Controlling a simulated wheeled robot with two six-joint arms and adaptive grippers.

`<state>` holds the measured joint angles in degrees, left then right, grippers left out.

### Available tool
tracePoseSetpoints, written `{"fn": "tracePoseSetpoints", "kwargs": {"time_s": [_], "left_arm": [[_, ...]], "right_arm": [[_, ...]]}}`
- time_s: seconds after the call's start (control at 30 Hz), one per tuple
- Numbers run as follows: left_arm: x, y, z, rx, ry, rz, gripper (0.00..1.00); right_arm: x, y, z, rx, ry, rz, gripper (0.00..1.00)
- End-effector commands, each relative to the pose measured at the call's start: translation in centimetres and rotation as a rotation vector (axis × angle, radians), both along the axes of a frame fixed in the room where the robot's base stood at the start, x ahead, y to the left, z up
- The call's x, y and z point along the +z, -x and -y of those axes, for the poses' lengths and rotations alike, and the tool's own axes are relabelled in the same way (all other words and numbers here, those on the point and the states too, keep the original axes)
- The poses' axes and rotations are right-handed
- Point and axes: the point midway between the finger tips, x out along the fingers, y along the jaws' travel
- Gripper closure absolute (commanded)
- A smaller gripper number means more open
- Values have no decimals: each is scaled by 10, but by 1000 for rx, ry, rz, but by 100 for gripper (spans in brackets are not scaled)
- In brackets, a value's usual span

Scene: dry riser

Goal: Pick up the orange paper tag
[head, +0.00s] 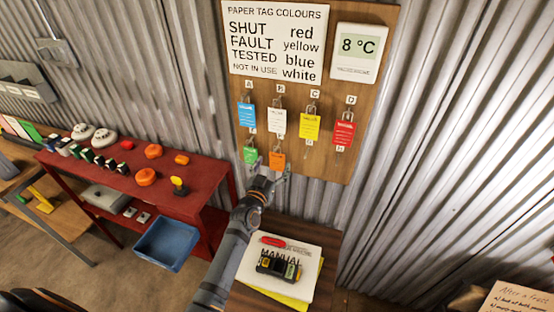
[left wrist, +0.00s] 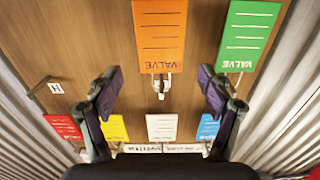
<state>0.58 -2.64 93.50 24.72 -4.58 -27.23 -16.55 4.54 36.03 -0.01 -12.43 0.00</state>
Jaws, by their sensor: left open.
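The orange paper tag (head: 277,162) hangs in the lower row on the wooden wall board, just right of the green tag (head: 250,155). My left gripper (head: 268,174) is open and empty, reaching up from below right at the orange tag. In the left wrist view, which is upside down, the orange tag (left wrist: 159,36) is at top centre, with its hook near the middle. The open fingers (left wrist: 160,88) stand apart on either side below it in the picture, not touching it. The green tag (left wrist: 248,35) is right beside it. My right gripper is not in view.
Blue (head: 247,114), white (head: 276,120), yellow (head: 309,125) and red (head: 343,132) tags hang in the upper row. A colour sign (head: 273,40) and a temperature display (head: 358,50) are above. A red bench (head: 120,180) stands left; a manual (head: 262,285) lies below.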

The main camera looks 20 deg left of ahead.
Motion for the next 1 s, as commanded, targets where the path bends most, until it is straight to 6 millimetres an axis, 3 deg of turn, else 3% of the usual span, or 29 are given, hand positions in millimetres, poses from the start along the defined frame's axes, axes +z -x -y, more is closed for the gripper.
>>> {"fn": "tracePoseSetpoints", "kwargs": {"time_s": [0.1,0.2,0.43,0.73,1.0], "left_arm": [[2,-21,0,0,-1,1,21],[2,-29,0,0,0,0,21],[1,-30,0,0,0,-1,21],[1,-30,0,0,-1,-1,61],[1,-30,0,0,-1,-2,61]], "right_arm": [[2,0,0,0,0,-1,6],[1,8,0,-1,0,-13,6],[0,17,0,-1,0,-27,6],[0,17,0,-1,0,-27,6],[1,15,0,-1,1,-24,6]]}}
